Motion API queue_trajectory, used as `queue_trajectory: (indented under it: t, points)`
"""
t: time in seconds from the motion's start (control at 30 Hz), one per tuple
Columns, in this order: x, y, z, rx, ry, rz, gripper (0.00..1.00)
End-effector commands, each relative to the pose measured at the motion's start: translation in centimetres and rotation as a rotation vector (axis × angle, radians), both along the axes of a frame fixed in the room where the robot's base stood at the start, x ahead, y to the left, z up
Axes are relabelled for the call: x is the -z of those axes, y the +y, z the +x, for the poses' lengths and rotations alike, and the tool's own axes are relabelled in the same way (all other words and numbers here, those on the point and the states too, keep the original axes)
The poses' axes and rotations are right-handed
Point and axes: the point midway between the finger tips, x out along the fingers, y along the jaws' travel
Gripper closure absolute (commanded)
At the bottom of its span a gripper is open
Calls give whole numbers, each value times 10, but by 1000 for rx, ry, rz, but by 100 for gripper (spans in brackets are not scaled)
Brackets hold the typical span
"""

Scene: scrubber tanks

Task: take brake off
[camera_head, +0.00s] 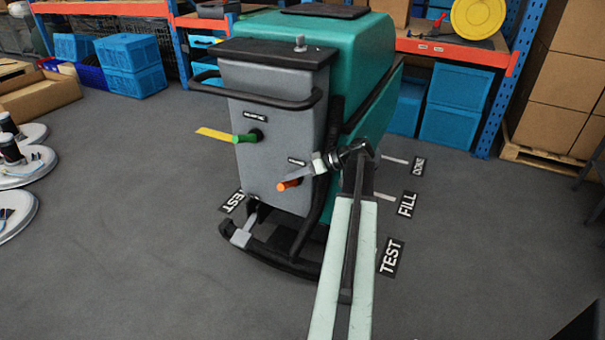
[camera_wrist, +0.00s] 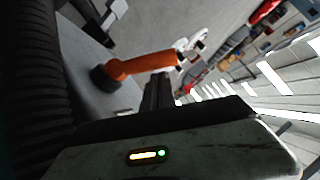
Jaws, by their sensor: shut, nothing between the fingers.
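The scrubber machine (camera_head: 268,90) has a grey front and a teal body, and it stands upright on the floor. A green lever (camera_head: 248,137) and an orange lever (camera_head: 289,184) stick out of the grey front. A grey pedal (camera_head: 242,236) sits low at the front left. No readable label marks any of them as the brake. My gripper (camera_head: 294,175) is shut and empty, close to the orange lever at the machine's right front. In the wrist view the orange lever (camera_wrist: 145,64) lies just beyond the dark fingers (camera_wrist: 158,88). I cannot tell whether they touch.
A black bar handle (camera_head: 262,97) crosses the upper front, and a black bumper (camera_head: 285,250) runs along the bottom. Floor labels read TEST (camera_head: 391,257) and FILL (camera_head: 407,204). Shelves with blue crates (camera_head: 130,65) stand behind.

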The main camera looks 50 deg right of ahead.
Motion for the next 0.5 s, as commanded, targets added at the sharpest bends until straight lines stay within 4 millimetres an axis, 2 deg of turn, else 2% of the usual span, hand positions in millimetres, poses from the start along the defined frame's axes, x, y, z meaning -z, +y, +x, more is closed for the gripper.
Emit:
queue_trajectory:
  t: [0.07,0.37,0.4,0.5]
  points:
    - [7,3,0,0,0,0,100]
    - [5,4,1,0,0,0,100]
    - [5,-10,5,-4,0,0,100]
    - [6,1,1,-1,0,-3,100]
